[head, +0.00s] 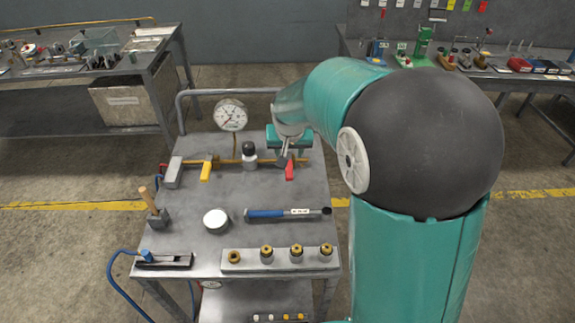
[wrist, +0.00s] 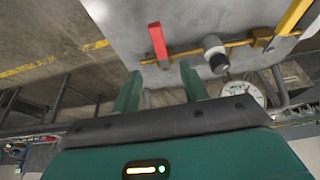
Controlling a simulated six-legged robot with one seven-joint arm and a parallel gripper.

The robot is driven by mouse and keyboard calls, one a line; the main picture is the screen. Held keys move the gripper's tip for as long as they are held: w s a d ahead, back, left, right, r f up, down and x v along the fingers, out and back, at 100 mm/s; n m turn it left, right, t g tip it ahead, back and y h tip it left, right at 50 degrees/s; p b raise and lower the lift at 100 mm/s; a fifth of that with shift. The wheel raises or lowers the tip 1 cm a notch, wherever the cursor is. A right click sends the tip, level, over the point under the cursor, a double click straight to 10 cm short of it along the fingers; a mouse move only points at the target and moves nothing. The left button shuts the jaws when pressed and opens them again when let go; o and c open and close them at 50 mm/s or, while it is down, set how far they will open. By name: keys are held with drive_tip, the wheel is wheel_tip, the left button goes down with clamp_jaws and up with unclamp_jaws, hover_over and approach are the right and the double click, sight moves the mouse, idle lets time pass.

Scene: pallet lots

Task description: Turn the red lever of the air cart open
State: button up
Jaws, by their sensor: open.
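The red lever (head: 290,171) is at the right end of the brass pipe (head: 235,163) on the air cart (head: 262,190). It lies crosswise to the pipe, its free end toward the cart's near side. In the wrist view the red lever (wrist: 157,41) shows whole, just beyond my fingertips. My gripper (head: 288,152) is over the pipe's right end, partly hiding the lever's pivot in the head view. In the wrist view its two green fingers (wrist: 159,82) are apart with nothing held between them. Contact with the pipe cannot be told.
A yellow lever (head: 207,170), a black-topped knob (head: 249,155) and a pressure gauge (head: 230,115) stand left of my gripper. A blue-handled tool (head: 280,213), a round white-topped item (head: 215,219) and a block with brass fittings (head: 280,260) lie nearer. Benches stand behind.

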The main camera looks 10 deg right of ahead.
sight(289, 170)
drive_tip(key=x, duration=1.1)
drive_tip(key=shift+s+d, duration=0.1)
drive_tip(key=shift+s, duration=0.2)
drive_tip(key=shift+w+f, duration=0.15)
drive_tip(key=shift+f, duration=0.1)
drive_tip(key=shift+r, duration=0.1)
drive_tip(key=shift+c, duration=0.2)
clamp_jaws()
